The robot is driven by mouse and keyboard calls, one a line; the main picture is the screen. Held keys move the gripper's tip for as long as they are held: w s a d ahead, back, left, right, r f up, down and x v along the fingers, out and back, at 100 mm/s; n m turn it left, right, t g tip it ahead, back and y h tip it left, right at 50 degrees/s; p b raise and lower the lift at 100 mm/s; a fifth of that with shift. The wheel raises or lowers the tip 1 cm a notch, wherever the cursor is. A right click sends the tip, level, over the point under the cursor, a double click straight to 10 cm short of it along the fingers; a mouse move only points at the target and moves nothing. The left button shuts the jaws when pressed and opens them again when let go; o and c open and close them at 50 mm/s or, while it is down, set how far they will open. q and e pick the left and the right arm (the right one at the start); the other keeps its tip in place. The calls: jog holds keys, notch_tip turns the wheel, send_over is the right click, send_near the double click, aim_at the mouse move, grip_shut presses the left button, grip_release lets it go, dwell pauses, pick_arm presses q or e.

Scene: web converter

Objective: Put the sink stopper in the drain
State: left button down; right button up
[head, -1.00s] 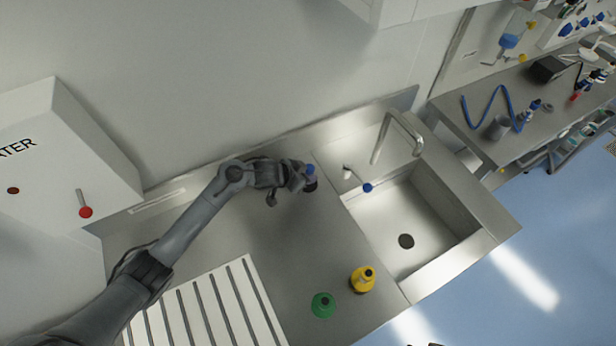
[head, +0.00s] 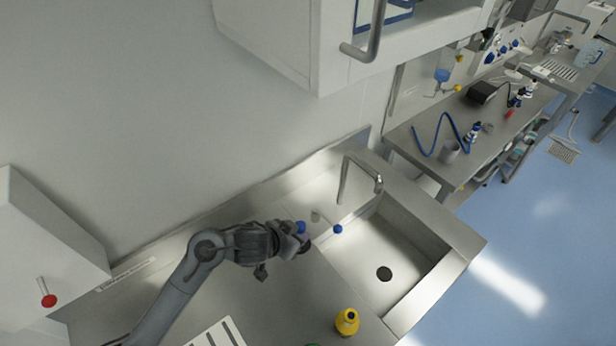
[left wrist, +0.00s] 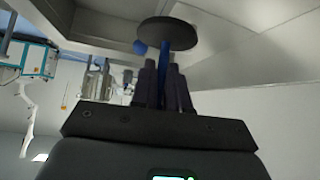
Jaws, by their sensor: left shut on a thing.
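My left gripper (head: 303,239) is shut on the sink stopper. In the left wrist view the gripper (left wrist: 163,80) grips the stopper's blue stem, and the stopper's dark round disc (left wrist: 168,33) sits beyond the fingertips. In the head view the stopper's blue part (head: 301,227) shows at the gripper; the rest is mostly hidden by the hand. The gripper is above the counter at the left side of the sink basin (head: 415,245). The drain (head: 384,273) is a dark round hole in the basin floor, uncovered, to the right of and below the gripper in the picture. My right gripper is not in view.
A tap (head: 360,176) arches at the back of the sink, with a blue-knobbed lever (head: 338,229) close to the right of my gripper. A yellow bottle (head: 347,321) stands on the counter near the front. A wall cabinet (head: 290,50) hangs above. The basin is empty.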

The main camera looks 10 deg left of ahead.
pick_arm(q)
jog(key=shift+s+d+f, duration=0.25)
jog(key=shift+s+d, duration=0.3)
jog(key=shift+s+d+f, duration=0.2)
jog(key=shift+s+d, duration=0.35)
jog(key=s+a+r+n+t+y, duration=0.1)
jog(key=s+a+r+n+y, duration=0.25)
jog(key=a, duration=0.25)
jog(key=s+a+r+n+y, duration=0.2)
jog(key=a+r+n, duration=0.1)
jog(key=a+r, duration=0.3)
notch_tip(320, 180, up, 13)
jog(key=w+p, duration=0.2)
jog(key=p, duration=1.6)
jog(key=shift+a+r+h, duration=0.15)
jog(key=shift+a+h, duration=0.15)
jog(key=shift+h, duration=0.05)
jog(key=shift+d+t, duration=0.1)
jog(key=shift+t, duration=0.2)
